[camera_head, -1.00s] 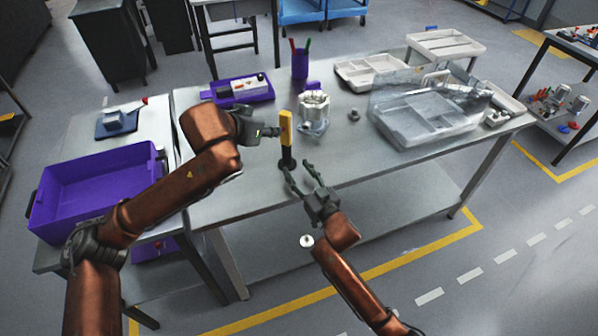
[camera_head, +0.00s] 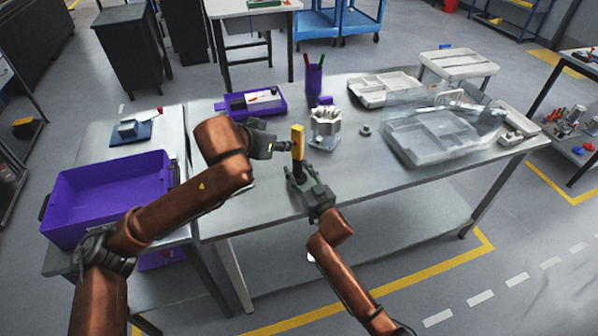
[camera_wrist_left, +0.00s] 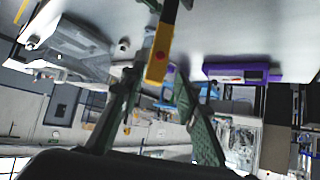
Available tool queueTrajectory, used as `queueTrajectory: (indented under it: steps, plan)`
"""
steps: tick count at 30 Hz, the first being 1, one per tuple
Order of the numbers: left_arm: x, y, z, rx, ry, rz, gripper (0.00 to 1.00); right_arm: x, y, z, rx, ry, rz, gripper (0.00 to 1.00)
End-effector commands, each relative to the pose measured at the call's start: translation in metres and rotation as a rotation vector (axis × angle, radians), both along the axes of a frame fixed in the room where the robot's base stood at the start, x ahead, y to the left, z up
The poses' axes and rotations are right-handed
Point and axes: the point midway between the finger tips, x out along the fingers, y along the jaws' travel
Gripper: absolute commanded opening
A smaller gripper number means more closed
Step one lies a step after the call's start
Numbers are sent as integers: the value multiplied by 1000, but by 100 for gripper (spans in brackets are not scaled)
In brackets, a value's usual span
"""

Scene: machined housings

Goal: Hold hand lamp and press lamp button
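The hand lamp (camera_head: 297,143) is yellow on top and dark below, upright near the table's front edge. My left gripper (camera_head: 287,146) reaches it from the left and is shut on its yellow part. In the left wrist view the lamp (camera_wrist_left: 157,66) shows upside down between the left fingers (camera_wrist_left: 155,85), with a red button on its yellow face. My right gripper (camera_head: 299,180) is open at the lamp's dark lower end, below the left gripper. Its fingers partly hide that end, and I cannot tell whether they touch it.
On the table (camera_head: 385,178) are a metal housing (camera_head: 325,127), a purple tray (camera_head: 273,106), a purple pen cup (camera_head: 314,80) and a clear bin (camera_head: 435,138). A purple crate (camera_head: 110,195) stands at left. The table's front right is clear.

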Motion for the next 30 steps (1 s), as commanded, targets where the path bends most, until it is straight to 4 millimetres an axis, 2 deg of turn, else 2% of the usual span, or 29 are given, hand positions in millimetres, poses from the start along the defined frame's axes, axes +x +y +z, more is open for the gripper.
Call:
queueTrajectory:
  steps: [2, 17, 21, 30]
  plan:
    - [0, 0, 0, 0, 0, 0, 29, 0, 0, 0, 0, 0, 0, 34]
    - [0, 0, 0, 0, 0, 0, 29, 0, 0, 0, 0, 0, 0, 0]
    - [0, 0, 0, 0, 0, 0, 28, 0, 0, 0, 0, 0, 0, 0]
    - [0, 0, 0, 0, 0, 0, 7, 0, 0, 0, 0, 0, 0, 0]
